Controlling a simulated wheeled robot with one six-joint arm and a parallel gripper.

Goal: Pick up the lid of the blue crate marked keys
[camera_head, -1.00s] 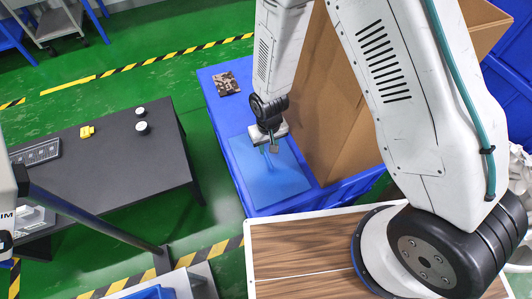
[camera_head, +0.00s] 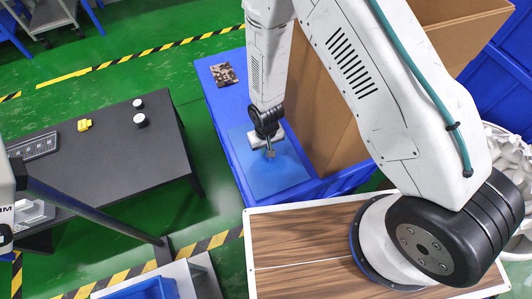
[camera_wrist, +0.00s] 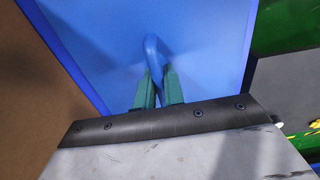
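The lid (camera_head: 283,177) is a flat light blue panel on top of a blue crate in the camera_head view. It also fills the upper middle of the wrist view (camera_wrist: 205,45). A blue loop handle (camera_wrist: 153,50) stands up from it. My gripper (camera_head: 269,152) is low over the lid. In the wrist view, its two green fingers (camera_wrist: 158,80) stand on either side of the handle, with a narrow gap between them. I cannot tell whether they press on it. No keys marking is readable.
A large open cardboard box (camera_head: 325,110) stands close to the right of the lid. A patterned dark item (camera_head: 223,74) lies behind it on the blue surface. A black table (camera_head: 100,165) with small items is at left. A wood-topped surface (camera_head: 300,235) is in front.

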